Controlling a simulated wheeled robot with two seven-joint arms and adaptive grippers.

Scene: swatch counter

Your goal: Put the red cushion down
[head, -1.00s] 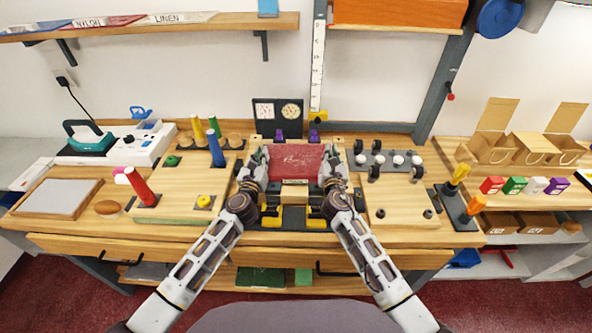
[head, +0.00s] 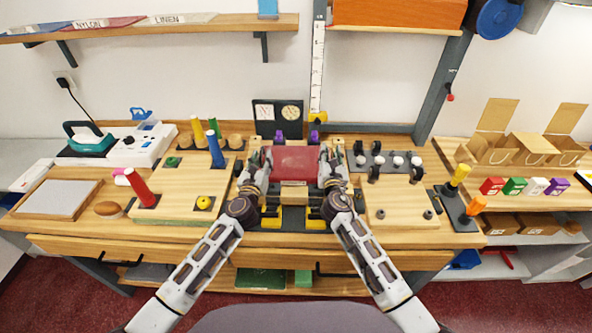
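The red cushion (head: 297,162) lies flat-looking at the middle of the bench, between my two grippers. My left gripper (head: 264,158) is at its left edge and my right gripper (head: 326,158) is at its right edge. The fingers are small and partly hidden by my wrists, so I cannot tell whether they are open or shut, or whether they touch the cushion. Its underside is hidden, so I cannot tell if it rests on the wooden fixture below.
A dark two-dial gauge (head: 278,118) and purple knobs stand behind the cushion. Left are coloured pegs, including a red one (head: 140,187), and a teal iron (head: 87,138). Right is a wooden board (head: 395,205) with rollers. Yellow-and-black parts (head: 270,217) sit in front.

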